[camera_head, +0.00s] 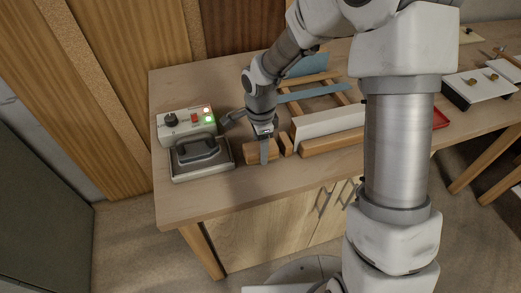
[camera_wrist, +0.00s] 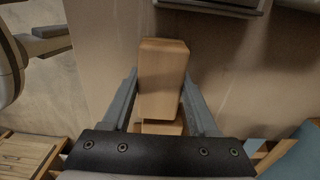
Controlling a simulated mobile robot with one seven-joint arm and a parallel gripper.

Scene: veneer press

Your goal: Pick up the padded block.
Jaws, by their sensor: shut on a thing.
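A tan, smooth-faced block with rounded edges, which I take to be the padded block (camera_wrist: 162,75), lies between the two fingers of my gripper (camera_wrist: 160,82) in the wrist view. In the head view the block (camera_head: 249,151) is low over the table, partly hidden by my gripper (camera_head: 264,158), which points down. My gripper is shut on this block. I cannot tell whether the block touches the tabletop. A second tan wooden piece (camera_wrist: 161,128) shows just below it in the wrist view.
A control box (camera_head: 186,122) with a knob and lit buttons stands left, behind a metal tray holding a dark-handled iron (camera_head: 197,149). To the right are a small block (camera_head: 286,144), a white board (camera_head: 326,123), a long wooden bar (camera_head: 333,143) and a wooden rack. The front left tabletop is clear.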

